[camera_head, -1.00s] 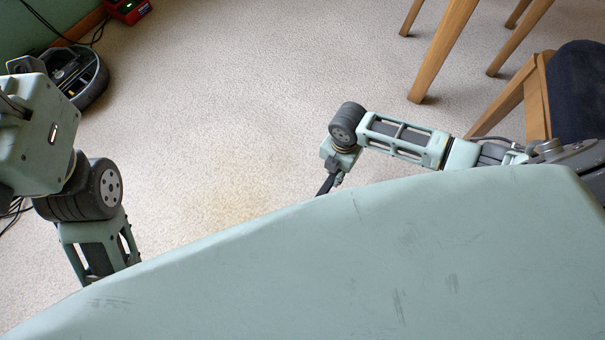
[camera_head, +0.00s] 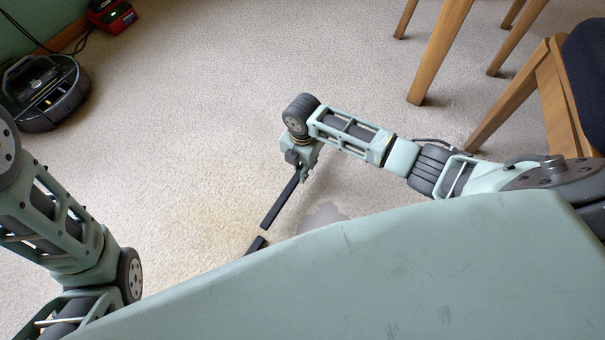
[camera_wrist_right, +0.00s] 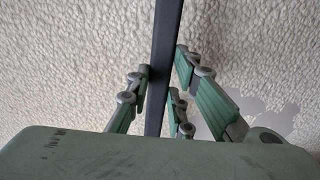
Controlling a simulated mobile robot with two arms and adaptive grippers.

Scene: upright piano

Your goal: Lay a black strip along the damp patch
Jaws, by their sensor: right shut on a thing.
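My right gripper (camera_head: 299,160) points down over the carpet, shut on a long black strip (camera_head: 283,200). In the right wrist view, the strip (camera_wrist_right: 166,40) runs between the fingers of the gripper (camera_wrist_right: 160,80) and out past the top edge. A second black strip (camera_head: 257,246) shows only its end, close to the held strip's lower end; my body hides the rest. A faint yellowish-brown area on the carpet, apparently the damp patch (camera_head: 195,226), lies left of the strips with soft edges. My left arm is at the left, its gripper out of view.
A grey blotch (camera_head: 322,215), possibly a shadow, lies on the carpet (camera_head: 220,110) right of the held strip. A round dark robot vacuum (camera_head: 45,92) and a red device (camera_head: 112,16) stand upper left. Wooden chair legs (camera_head: 440,50) stand upper right.

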